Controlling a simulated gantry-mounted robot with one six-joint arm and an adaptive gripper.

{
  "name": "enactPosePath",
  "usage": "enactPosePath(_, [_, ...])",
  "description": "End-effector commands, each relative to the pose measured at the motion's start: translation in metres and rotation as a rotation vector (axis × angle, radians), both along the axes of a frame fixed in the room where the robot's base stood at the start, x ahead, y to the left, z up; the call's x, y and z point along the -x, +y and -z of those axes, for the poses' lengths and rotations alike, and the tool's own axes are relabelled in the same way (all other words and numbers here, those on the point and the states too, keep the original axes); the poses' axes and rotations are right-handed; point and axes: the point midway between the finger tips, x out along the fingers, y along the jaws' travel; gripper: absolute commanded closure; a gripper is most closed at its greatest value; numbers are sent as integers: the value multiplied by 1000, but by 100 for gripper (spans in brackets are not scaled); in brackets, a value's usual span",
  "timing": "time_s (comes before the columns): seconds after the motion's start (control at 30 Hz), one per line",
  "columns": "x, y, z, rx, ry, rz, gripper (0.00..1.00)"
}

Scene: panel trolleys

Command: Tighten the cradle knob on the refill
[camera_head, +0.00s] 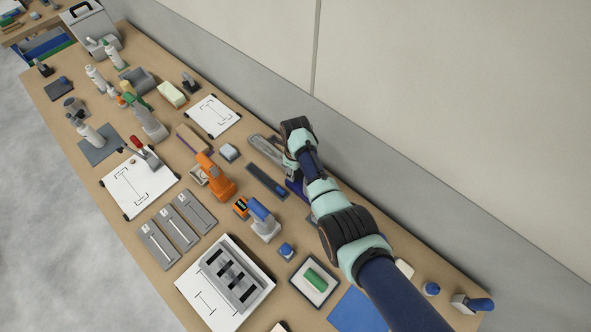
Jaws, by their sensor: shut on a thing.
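My gripper (292,167) is at the back of the bench, by the wall, at the end of my teal and dark blue arm. It is close to the right end of a long grey holder (265,147) that could be the cradle with the refill. Its fingertips are hard to make out, and the thing between them is hidden. The cradle knob cannot be picked out from this view. A dark blue part (296,187) shows just below the gripper. A small blue knob on a dark base (286,250) stands nearer the front, apart from the gripper.
A dark tray with a blue piece (267,181), an orange tool (215,178) and a blue-topped grey tool (264,222) stand left of and below my arm. A green block (315,280) lies on a framed pad. The wall (450,110) runs close behind.

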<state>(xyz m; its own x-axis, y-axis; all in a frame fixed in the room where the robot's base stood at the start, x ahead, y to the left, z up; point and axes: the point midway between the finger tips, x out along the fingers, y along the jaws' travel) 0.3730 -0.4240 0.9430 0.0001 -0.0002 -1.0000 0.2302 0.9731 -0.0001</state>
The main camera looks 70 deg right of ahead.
Motion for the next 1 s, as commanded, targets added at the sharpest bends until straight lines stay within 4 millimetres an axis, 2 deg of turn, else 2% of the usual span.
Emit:
enactPosePath(0.13, [0, 0, 0, -1, 1, 92, 90])
enactPosePath(0.4, [0, 0, 0, 0, 1, 97, 90])
enactPosePath(0.43, [0, 0, 0, 0, 1, 97, 51])
enactPosePath(0.57, [0, 0, 0, 0, 1, 97, 30])
enactPosePath(0.87, [0, 0, -1, 0, 0, 96, 30])
enactPosePath(1.0, [-1, -2, -17, 4, -3, 96, 30])
